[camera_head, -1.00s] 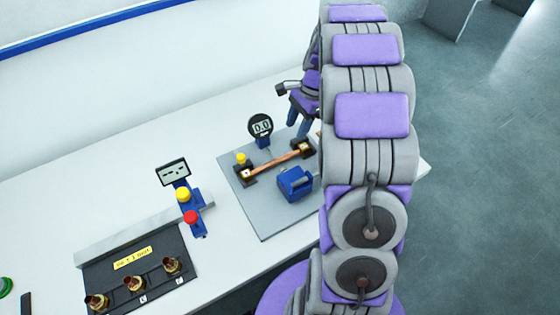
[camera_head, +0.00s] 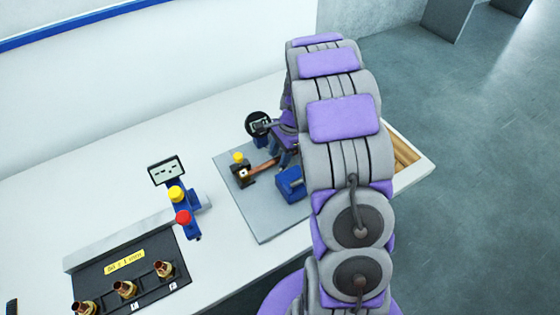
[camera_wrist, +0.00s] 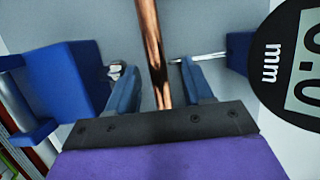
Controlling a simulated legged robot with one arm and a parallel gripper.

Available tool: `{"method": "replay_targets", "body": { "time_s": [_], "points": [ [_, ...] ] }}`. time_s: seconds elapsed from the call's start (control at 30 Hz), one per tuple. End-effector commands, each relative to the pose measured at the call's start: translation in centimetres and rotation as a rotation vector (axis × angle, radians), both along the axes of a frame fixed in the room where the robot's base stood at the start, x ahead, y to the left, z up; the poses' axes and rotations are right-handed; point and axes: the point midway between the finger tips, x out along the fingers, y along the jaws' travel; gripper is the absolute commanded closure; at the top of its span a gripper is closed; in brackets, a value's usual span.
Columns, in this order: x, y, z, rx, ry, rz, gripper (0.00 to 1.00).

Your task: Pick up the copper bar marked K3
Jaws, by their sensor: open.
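A copper bar (camera_head: 262,167) lies across dark end supports on a grey plate (camera_head: 268,222); my arm hides its right part. In the wrist view the copper bar (camera_wrist: 152,45) runs lengthwise between the two blue fingers of my gripper (camera_wrist: 156,75). The fingers are apart, with a visible gap on each side of the bar. My gripper (camera_head: 284,150) is low over the bar in the head view, partly hidden by my arm. No K3 mark can be read on the bar.
A blue clamp block (camera_head: 291,184) and a digital gauge (camera_head: 258,124) flank the bar closely. A tray (camera_head: 424,168) with copper-coloured bars sits right of my arm. At left are a yellow button (camera_head: 175,194), a red button (camera_head: 183,217) and a rack (camera_head: 105,285) holding brass fittings.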

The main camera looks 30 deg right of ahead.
Motion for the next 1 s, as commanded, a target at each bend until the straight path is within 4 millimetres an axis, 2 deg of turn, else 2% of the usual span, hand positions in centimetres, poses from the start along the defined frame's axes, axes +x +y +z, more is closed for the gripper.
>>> {"method": "replay_targets", "body": {
  "time_s": [0.07, 0.2, 0.47, 0.73, 1.0],
  "points": [
    [-0.1, 0.5, -0.1, 0.001, 0.003, 0.002, 0.49],
    [0.0, -0.2, -0.2, 0.008, 0.004, 0.002, 0.5],
    [-0.1, -1.5, -0.5, 0.025, 0.006, 0.0, 0.75],
    [0.0, -0.5, -0.4, 0.009, 0.006, 0.003, 1.0],
    [0.0, -0.1, -0.3, 0.013, 0.007, 0.002, 1.0]
  ]
}}
